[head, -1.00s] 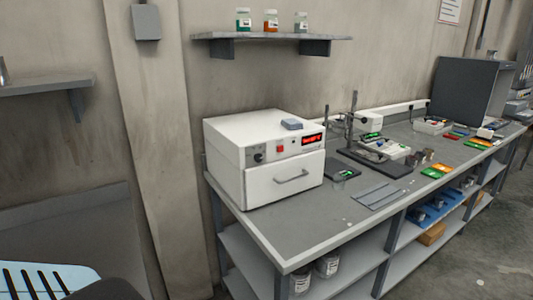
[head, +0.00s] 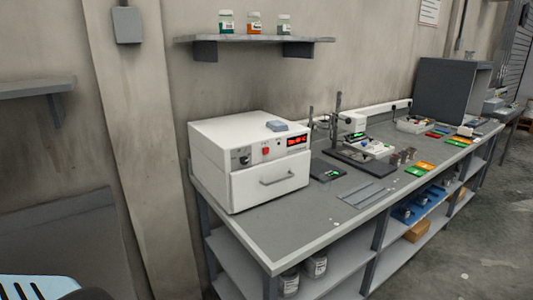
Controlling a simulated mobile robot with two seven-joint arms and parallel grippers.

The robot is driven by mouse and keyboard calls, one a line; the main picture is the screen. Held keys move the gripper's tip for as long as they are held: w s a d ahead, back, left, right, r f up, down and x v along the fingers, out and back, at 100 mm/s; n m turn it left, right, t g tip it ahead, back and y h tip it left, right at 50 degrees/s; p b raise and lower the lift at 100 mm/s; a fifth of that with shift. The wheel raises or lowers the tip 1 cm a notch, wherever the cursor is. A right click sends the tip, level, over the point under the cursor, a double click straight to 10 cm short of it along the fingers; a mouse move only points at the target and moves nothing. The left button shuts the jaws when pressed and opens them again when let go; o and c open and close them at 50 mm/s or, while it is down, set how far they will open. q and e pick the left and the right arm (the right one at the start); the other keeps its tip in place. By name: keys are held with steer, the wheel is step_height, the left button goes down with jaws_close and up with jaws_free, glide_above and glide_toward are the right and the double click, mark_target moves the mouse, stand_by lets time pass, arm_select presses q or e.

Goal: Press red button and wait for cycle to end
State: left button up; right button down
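A white box-shaped machine (head: 222,148) stands on the near left end of the grey bench. Its front panel carries a red button (head: 265,151), a dark knob (head: 244,159) and a lit red display (head: 297,141), too small to read. The drawer front (head: 262,186) with its grey handle below the panel looks shut. Neither of my grippers is in view, and nothing touches the button.
The grey bench (head: 286,230) runs to the far right, with a stand, small devices, coloured cards and a dark grey booth (head: 447,90) on it. A wall shelf (head: 258,39) holds three jars. Floor at right is clear.

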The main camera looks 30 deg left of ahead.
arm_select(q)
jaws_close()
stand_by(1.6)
